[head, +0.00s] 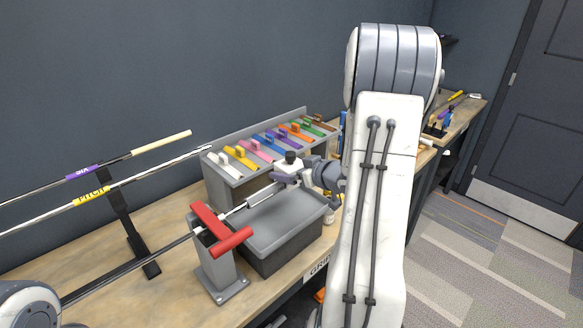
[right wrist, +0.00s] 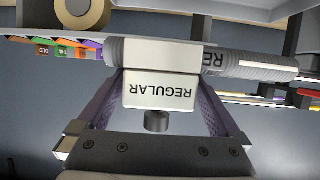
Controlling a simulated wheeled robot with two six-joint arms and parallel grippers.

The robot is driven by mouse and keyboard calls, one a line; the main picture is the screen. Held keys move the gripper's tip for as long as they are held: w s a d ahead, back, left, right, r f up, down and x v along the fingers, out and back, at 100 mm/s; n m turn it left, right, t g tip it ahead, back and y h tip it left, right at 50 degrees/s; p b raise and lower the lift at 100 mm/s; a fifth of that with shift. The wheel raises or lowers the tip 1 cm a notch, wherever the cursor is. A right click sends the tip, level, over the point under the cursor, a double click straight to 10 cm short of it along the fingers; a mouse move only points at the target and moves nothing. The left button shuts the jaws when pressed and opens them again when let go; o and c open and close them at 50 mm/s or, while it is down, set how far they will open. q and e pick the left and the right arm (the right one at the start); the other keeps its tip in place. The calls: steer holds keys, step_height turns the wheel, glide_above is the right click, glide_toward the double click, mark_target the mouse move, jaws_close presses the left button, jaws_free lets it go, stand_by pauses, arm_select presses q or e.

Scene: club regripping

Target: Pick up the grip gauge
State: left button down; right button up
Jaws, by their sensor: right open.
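The grip gauge (right wrist: 160,90) is a white block marked REGULAR with a dark knob, seated on a grey grip (right wrist: 240,66) in the right wrist view. In the head view the gauge (head: 289,168) shows as a small pale block with a black knob on top, at the grip end of the clamped club. My right gripper (right wrist: 158,88) is open, with one purple-grey finger on each side of the gauge's block. Whether the fingers touch it is unclear. The right gripper (head: 288,179) is partly hidden by its arm in the head view. My left gripper is not in view.
A red-handled clamp (head: 221,228) on a grey stand holds the club shaft. A grey bin (head: 290,246) lies below the grip. A rack (head: 232,176) of several coloured pieces stands behind. More clubs rest on a stand (head: 130,225) at left.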

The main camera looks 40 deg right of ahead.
steer(key=c, duration=1.2)
